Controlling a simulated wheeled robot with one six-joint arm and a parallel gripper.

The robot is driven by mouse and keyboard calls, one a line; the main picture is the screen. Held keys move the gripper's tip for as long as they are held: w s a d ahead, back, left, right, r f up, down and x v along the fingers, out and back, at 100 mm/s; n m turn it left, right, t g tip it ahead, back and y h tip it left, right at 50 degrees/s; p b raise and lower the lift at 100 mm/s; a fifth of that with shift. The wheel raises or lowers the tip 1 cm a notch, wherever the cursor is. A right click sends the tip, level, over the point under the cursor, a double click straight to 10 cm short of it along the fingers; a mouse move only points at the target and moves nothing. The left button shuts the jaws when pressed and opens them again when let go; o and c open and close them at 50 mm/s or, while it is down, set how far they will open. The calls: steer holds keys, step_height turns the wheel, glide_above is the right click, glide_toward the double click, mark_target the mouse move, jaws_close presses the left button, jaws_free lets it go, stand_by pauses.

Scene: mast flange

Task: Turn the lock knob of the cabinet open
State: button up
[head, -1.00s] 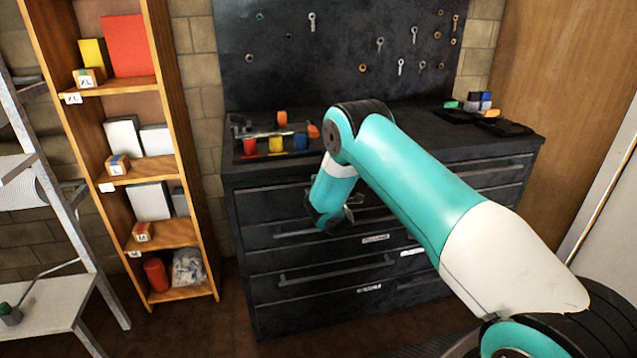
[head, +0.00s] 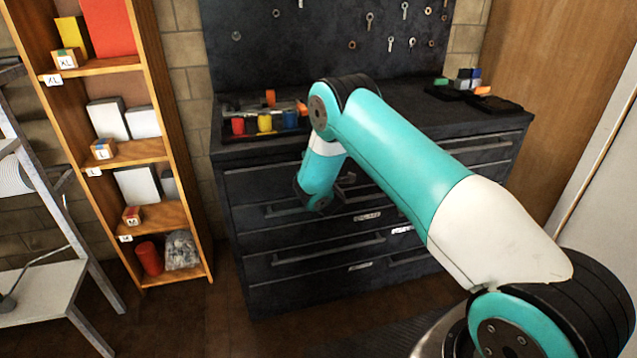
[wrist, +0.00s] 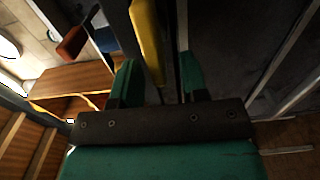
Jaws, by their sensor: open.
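The black cabinet (head: 310,262) with several drawers stands ahead in the head view, under a dark pegboard. My gripper (wrist: 158,74) is open, its two green fingers apart in the wrist view. In the head view my gripper (head: 344,183) is in front of the upper drawers, partly hidden by my own wrist. A long yellow part (wrist: 147,40) shows beyond and between the fingers in the wrist view; I cannot tell whether it is the lock knob or whether it is touched. No lock knob can be made out in the head view.
Red, yellow and blue cups (head: 264,123) stand at the cabinet top's left. Small coloured blocks (head: 465,80) lie at its right. A wooden shelf (head: 190,150) stands left of the cabinet, with a grey metal frame (head: 95,290) beyond. Open floor lies in front of the shelf.

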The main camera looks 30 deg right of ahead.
steer(key=b+v, duration=1.6)
steer(key=b, duration=0.3)
steer(key=shift+s, duration=0.2)
steer(key=shift+a, duration=0.1)
